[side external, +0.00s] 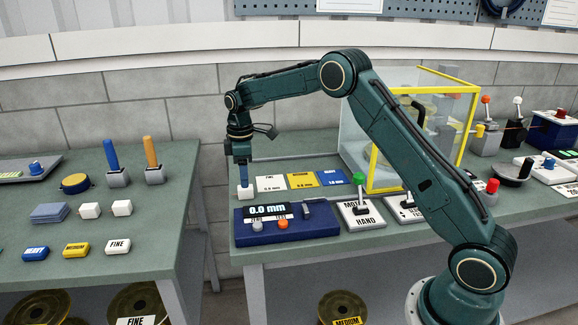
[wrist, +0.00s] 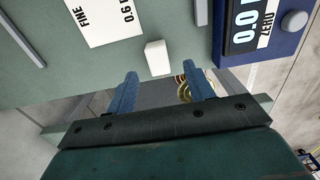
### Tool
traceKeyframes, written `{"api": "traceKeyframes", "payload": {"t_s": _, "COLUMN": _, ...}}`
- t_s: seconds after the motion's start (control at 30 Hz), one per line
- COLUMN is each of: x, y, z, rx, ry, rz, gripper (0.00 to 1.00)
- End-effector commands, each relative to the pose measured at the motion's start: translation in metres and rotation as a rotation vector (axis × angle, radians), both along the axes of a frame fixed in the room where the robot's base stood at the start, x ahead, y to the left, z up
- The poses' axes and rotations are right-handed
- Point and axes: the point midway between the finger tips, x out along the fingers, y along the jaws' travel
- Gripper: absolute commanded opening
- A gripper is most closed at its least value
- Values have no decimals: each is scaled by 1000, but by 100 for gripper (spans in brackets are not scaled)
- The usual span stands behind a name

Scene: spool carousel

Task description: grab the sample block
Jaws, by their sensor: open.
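A small white block (side external: 245,192), which I take as the sample block, sits on the green right-hand bench, just behind the left end of the blue gauge. My gripper (side external: 243,178) points straight down, directly over the block, its blue fingers close to the block's top. In the wrist view the block (wrist: 157,57) shows just beyond the fingertips, in line with the gap between them. My gripper (wrist: 162,75) is open with nothing held. I cannot tell whether a fingertip overlaps the block's height.
The blue gauge (side external: 285,222) reads 0.0 mm. Flat cards marked fine (side external: 270,184), medium (side external: 301,180) and heavy (side external: 332,178) lie right of the block. A yellow-framed clear enclosure (side external: 352,150) stands beyond. Two more white blocks (side external: 90,210) are on the left bench (side external: 150,235), across a gap.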

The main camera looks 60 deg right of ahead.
Motion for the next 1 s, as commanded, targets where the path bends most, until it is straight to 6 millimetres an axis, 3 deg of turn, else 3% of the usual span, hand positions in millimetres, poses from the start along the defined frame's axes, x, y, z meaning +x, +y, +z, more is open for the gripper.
{"api": "traceKeyframes", "payload": {"t_s": 0.27, "x": 0, "y": 0, "z": -4, "rx": 0, "ry": 1, "rz": 0, "gripper": 53}}
{"api": "traceKeyframes", "payload": {"t_s": 0.73, "x": 1, "y": -2, "z": -49, "rx": 0, "ry": 1, "rz": 0, "gripper": 53}}
{"api": "traceKeyframes", "payload": {"t_s": 1.0, "x": 1, "y": -2, "z": -53, "rx": 1, "ry": 1, "rz": 0, "gripper": 53}}
